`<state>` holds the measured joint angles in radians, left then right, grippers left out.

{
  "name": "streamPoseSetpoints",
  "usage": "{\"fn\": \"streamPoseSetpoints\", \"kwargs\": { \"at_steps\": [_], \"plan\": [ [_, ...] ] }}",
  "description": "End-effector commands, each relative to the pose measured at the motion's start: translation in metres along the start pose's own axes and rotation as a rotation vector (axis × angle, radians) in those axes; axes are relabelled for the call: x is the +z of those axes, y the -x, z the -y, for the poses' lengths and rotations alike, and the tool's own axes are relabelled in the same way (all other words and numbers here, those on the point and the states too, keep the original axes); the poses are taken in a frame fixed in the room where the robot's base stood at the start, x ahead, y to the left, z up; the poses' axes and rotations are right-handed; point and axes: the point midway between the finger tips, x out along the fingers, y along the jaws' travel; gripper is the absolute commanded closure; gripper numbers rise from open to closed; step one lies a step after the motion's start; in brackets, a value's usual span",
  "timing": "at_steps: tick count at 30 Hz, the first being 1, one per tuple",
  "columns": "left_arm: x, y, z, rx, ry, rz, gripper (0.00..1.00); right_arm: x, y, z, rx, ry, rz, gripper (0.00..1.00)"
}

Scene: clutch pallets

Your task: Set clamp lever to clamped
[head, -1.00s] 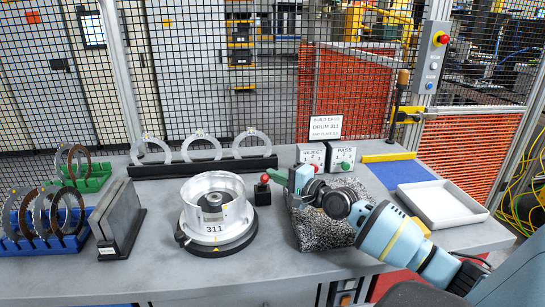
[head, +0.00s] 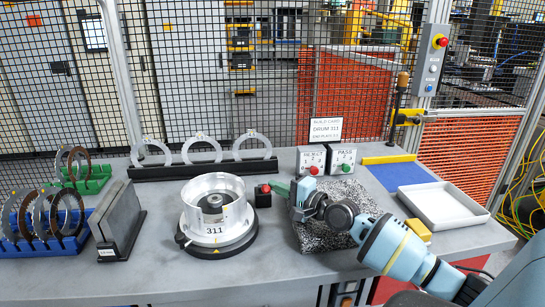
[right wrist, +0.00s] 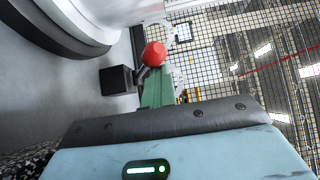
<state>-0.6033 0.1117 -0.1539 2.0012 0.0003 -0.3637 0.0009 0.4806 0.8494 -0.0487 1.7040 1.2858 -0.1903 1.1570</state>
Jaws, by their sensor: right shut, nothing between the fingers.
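The clamp lever appears to be the short lever with a red ball knob (head: 266,187) on a small black block (head: 262,199), just right of the drum fixture. In the right wrist view, the red knob (right wrist: 154,54) stands at the tip of my green fingers, beside the black block (right wrist: 116,79). My right gripper (head: 279,188) is shut and empty, with its fingertips (right wrist: 158,86) close to the knob. I cannot tell whether they touch. The silver drum (head: 214,204) marked 311 sits on a round black base. My left gripper is not in view.
A speckled grey pad (head: 318,236) lies under my right gripper. Rings stand in a black rack (head: 205,168) behind the drum and in a blue rack (head: 30,244) at left. A white tray (head: 443,205) is at right. Reject and pass boxes (head: 342,158) stand behind.

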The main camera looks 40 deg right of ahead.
Motion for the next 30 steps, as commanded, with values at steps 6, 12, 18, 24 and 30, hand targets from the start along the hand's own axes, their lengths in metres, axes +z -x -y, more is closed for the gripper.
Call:
{"fn": "streamPoseSetpoints", "kwargs": {
  "at_steps": [6,12,18,24,30],
  "plan": [
    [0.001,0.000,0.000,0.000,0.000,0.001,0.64,0.004,0.002,-0.004,0.008,-0.004,0.007,1.00],
    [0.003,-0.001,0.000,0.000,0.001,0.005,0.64,0.003,0.018,-0.005,0.008,-0.004,0.007,1.00],
    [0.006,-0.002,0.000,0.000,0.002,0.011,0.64,0.001,0.043,-0.005,0.009,-0.002,0.004,1.00],
    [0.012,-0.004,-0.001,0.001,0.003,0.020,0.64,0.000,0.064,-0.004,0.006,-0.002,0.001,1.00],
    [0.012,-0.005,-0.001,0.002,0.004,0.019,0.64,-0.001,0.075,-0.002,0.003,-0.001,0.000,1.00]
  ]
}}
